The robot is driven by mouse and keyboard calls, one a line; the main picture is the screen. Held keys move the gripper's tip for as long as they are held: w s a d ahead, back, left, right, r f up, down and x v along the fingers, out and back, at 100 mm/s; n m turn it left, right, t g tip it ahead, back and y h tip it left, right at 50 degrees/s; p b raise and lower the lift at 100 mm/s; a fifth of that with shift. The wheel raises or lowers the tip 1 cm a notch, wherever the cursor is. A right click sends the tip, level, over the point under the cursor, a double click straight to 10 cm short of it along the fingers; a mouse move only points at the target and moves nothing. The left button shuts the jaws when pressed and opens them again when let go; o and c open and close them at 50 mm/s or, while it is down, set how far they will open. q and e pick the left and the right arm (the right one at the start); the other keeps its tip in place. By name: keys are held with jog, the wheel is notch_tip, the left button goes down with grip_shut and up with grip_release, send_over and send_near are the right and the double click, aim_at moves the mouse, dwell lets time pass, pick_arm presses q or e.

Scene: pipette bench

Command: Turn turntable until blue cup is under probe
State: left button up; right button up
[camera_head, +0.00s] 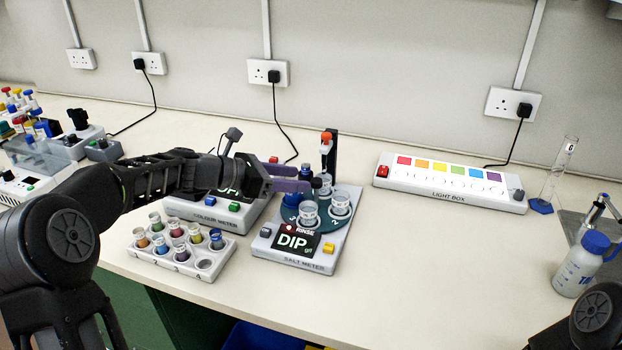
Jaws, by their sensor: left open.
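The turntable (325,222) is a dark teal disc on the salt meter (293,261), with numbers on it. Clear cups stand on it, one at the front (309,214) and one at the right (340,204). A blue patch shows at its left edge, partly hidden by my gripper; I cannot tell whether it is the blue cup. The probe (326,150), with an orange-red top, hangs from a black post at the back of the disc, above a cup. My left gripper (309,180) is open, its purple fingers reaching right over the disc's left-back side. I cannot tell whether they touch anything.
The colour meter (213,217) stands left of the salt meter, with a rack of coloured vials (206,262) in front. A light box (452,185) stands at the back right. A wash bottle (580,268) stands far right. The bench right of the salt meter is clear.

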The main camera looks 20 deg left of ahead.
aim_at(316, 180)
pick_arm(q)
jog(key=x, duration=0.5)
jog(key=shift+w, duration=0.1)
grip_shut()
dwell(0.4)
dwell(0.9)
